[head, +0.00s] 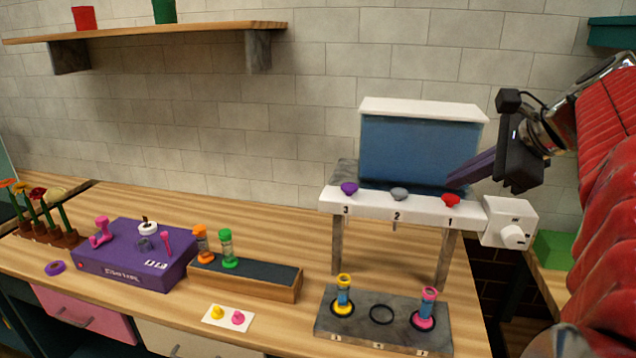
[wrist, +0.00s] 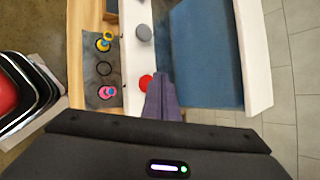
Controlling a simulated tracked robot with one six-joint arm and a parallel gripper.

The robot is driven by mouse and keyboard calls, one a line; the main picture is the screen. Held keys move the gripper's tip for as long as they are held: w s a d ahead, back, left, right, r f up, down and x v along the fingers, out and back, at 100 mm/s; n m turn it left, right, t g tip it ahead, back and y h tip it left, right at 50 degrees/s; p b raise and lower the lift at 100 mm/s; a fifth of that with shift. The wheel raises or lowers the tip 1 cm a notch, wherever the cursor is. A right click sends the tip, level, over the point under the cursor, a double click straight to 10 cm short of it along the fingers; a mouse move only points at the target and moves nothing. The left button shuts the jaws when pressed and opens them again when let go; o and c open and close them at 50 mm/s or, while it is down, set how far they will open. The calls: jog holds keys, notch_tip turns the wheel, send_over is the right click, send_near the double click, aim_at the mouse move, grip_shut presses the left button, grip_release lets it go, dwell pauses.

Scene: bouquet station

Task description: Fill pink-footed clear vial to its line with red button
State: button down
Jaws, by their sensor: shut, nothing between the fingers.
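The pink-footed vial (head: 428,308) stands upright in the right ring of the grey base plate, below the red button side of the dispenser. It looks bluish inside, but its line and level are too small to read. It also shows in the wrist view (wrist: 107,91). The red button (head: 451,200) sits above the number 1 on the white dispenser ledge, and in the wrist view (wrist: 146,82) it is just left of my fingertips. My gripper (head: 456,182) is shut and empty, its tips close above the button; I cannot tell whether they touch it.
The dispenser's blue tank (head: 420,150) stands behind the buttons. Grey (head: 399,193) and purple (head: 349,188) buttons lie to the left. A yellow-footed vial (head: 343,295) stands in the left ring; the middle ring (head: 381,314) is empty. A white box with a knob (head: 511,222) adjoins the right.

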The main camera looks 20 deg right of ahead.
aim_at(456, 199)
jog(key=shift+r, duration=2.5)
jog(key=shift+a, duration=0.1)
